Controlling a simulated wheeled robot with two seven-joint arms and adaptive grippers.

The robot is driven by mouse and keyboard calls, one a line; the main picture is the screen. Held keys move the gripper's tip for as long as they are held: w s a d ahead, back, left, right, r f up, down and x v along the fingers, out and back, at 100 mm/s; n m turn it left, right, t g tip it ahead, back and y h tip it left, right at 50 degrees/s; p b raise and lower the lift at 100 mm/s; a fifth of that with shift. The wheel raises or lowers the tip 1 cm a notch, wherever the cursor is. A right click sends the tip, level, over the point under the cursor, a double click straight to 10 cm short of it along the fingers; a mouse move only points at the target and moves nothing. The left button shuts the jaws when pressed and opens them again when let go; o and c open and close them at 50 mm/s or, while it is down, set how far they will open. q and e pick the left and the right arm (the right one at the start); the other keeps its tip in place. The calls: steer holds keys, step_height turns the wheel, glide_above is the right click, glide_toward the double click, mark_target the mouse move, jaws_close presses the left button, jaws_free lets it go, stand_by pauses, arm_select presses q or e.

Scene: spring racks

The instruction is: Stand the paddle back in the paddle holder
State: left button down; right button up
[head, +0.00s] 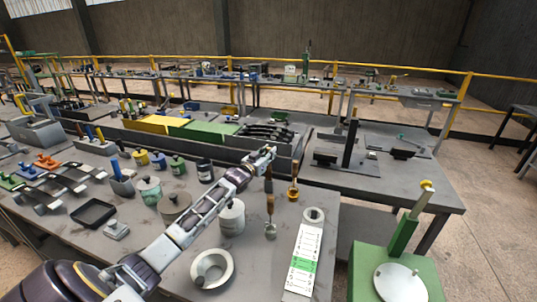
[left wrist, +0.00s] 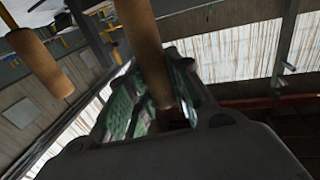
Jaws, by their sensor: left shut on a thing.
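My left gripper (head: 265,155) reaches over the bench from the left in the head view. It is shut on a brown wooden handle, which I take to be the paddle's; the handle (left wrist: 143,45) runs between the green finger pads (left wrist: 150,100) in the left wrist view. The paddle's far end is hard to make out. A second wooden handle (left wrist: 40,60) shows beside it in that view. In the head view a wood-handled tool with a grey metal end (head: 270,230) stands just below the gripper. I cannot tell for certain which fixture is the paddle holder. My right gripper is out of view.
A tool with a yellow-orange end (head: 293,193) stands right of the gripper.

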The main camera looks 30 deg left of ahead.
arm_select(q)
steer(key=shift+f+b, duration=0.5)
steer(key=shift+f, duration=0.5)
stand_by(0.7)
steer(key=c, duration=1.2)
jaws_free()
steer(key=shift+c, duration=0.2)
steer(key=o, duration=0.5)
